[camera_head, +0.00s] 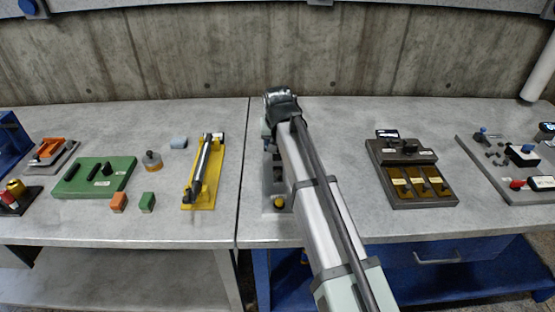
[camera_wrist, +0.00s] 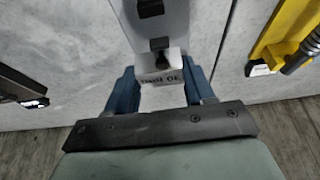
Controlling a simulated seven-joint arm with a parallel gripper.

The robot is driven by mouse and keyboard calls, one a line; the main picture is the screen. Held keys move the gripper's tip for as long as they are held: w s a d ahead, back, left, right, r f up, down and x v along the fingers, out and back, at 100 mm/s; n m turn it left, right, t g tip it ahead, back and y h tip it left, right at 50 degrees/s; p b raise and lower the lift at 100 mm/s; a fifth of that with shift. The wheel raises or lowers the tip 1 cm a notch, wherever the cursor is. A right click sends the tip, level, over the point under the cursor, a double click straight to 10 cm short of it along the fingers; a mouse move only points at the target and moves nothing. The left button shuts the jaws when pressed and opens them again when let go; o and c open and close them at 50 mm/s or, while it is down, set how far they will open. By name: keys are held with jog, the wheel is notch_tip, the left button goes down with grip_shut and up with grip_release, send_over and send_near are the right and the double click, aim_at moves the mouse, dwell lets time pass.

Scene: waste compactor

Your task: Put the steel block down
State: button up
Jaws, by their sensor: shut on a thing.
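My gripper (camera_wrist: 162,92) shows in the wrist view with two blue fingers shut on a pale grey block, which I take to be the steel block (camera_wrist: 162,99). The block fills the space between the fingers; part of it is hidden by the gripper's dark crossbar. Dark lettering shows at its far edge, but I cannot tell whether it is on the block or on the fixture behind. In the head view my arm hides the fingers and the block. The grey fixture (camera_head: 270,190) lies under my gripper; I cannot tell whether the block touches it.
A yellow fixture (camera_head: 204,172) stands to the left. A blue-grey block (camera_head: 178,142), a brass-coloured weight (camera_head: 152,161), an orange block (camera_head: 118,202) and a green block (camera_head: 147,202) lie beyond it. A brown panel (camera_head: 411,174) stands to the right. Bare bench shows between fixtures.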

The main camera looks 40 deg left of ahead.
jog(key=shift+f, duration=3.15)
jog(key=shift+f, duration=0.1)
jog(key=o, duration=1.3)
jog(key=v, duration=1.2)
